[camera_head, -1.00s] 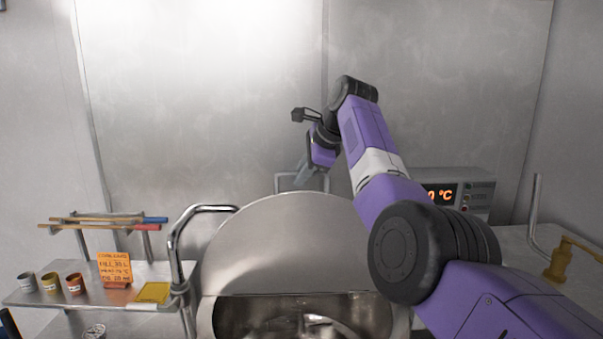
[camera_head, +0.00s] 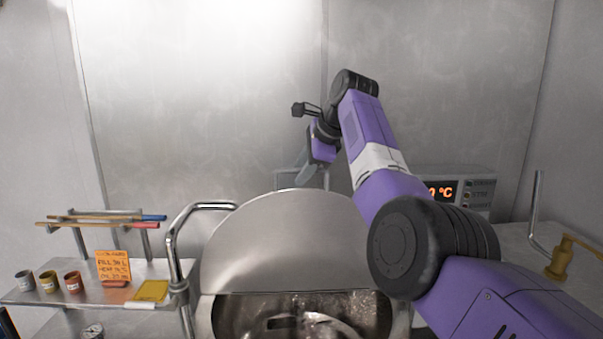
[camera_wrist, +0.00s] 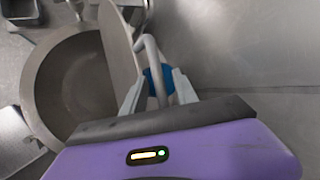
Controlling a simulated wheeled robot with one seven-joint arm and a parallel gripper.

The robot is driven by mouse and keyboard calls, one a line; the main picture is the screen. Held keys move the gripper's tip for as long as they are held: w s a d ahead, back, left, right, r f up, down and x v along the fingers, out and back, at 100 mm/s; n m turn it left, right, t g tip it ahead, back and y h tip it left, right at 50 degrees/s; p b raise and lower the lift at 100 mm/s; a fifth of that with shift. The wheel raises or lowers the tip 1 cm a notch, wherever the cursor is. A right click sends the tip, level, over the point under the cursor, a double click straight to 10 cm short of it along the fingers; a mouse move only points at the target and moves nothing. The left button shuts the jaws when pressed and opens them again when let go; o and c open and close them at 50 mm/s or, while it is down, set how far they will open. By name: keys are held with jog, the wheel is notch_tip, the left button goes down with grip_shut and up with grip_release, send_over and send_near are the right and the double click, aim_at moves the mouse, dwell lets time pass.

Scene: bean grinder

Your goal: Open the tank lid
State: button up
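The tank lid (camera_head: 283,243) is a round grey metal plate that stands raised at the back of the tank (camera_head: 204,318). The tank's mouth is open in front of it. In the wrist view the lid (camera_wrist: 118,52) appears nearly edge-on beside the open tank bowl (camera_wrist: 52,85). The lid's bent bar handle (camera_wrist: 151,48) is on its rear side. My gripper (camera_wrist: 158,80) has its fingers on both sides of this bar, with blue pads against it, and looks closed on it. In the head view my gripper (camera_head: 303,172) is behind the lid's top edge.
A shelf (camera_head: 210,291) with small cups, an orange card and a yellow note stands left, beside a bent metal pipe (camera_head: 176,235). A control box with a display (camera_head: 441,191) stands right, near a brass valve (camera_head: 560,262). A wall is close behind.

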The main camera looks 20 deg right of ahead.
jog(key=b+v, duration=0.2)
jog(key=v, duration=0.5)
dwell(0.4)
